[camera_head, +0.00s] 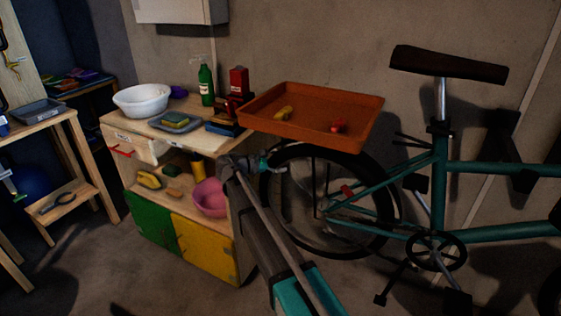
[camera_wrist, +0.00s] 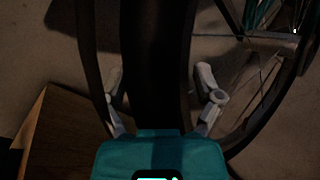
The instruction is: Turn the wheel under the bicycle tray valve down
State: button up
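The teal bicycle (camera_head: 500,233) stands at the right. Its dark rear wheel (camera_head: 385,240) is under the orange tray (camera_head: 330,100). A small red part (camera_head: 347,190) shows in front of the wheel; I cannot tell if it is on the wheel or the frame. I cannot make out the valve. My gripper (camera_head: 279,165) is at the wheel's upper left edge. In the wrist view, my gripper (camera_wrist: 162,88) is open, its grey fingers apart on either side of a dark band, apparently the tire (camera_wrist: 155,50). Contact cannot be told.
A wooden bench (camera_head: 60,120) is farther left.

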aim_at(268, 171)
jog(key=shift+c, duration=0.3)
jog(key=c, duration=0.4)
jog(key=shift+s+a+y+p, duration=0.25)
jog(key=shift+a+y+p, duration=0.15)
jog(key=shift+p, duration=0.2)
jog(key=c, duration=0.4)
jog(key=s+a+y, duration=0.1)
jog(key=s+a+f+y+p, duration=0.1)
jog(key=s+a+n+p, duration=0.1)
jog(key=shift+s+a+f+y, duration=0.1)
jog(key=shift+s+f+y, duration=0.1)
jog(key=shift+f+y, duration=0.15)
grip_shut()
jog(key=shift+s+g+y+p, duration=0.25)
jog(key=shift+s+g+p, duration=0.05)
jog(key=shift+p, duration=0.05)
jog(key=shift+a+f+b, duration=0.2)
jog(key=shift+f+b, duration=0.2)
jog(key=shift+f, duration=0.3)
jog(key=s+a+f+m+t+b, duration=0.1)
jog(key=s+a+f+m+b, duration=0.1)
jog(key=f+m+b, duration=0.6)
jog(key=s+a+f+m+t+b, duration=0.2)
jog(key=f+m+b, duration=0.6)
jog(key=b, duration=0.4)
jog(key=shift+s+a+f, duration=0.15)
jog(key=shift+a+f, duration=0.15)
jog(key=shift+f, duration=0.45)
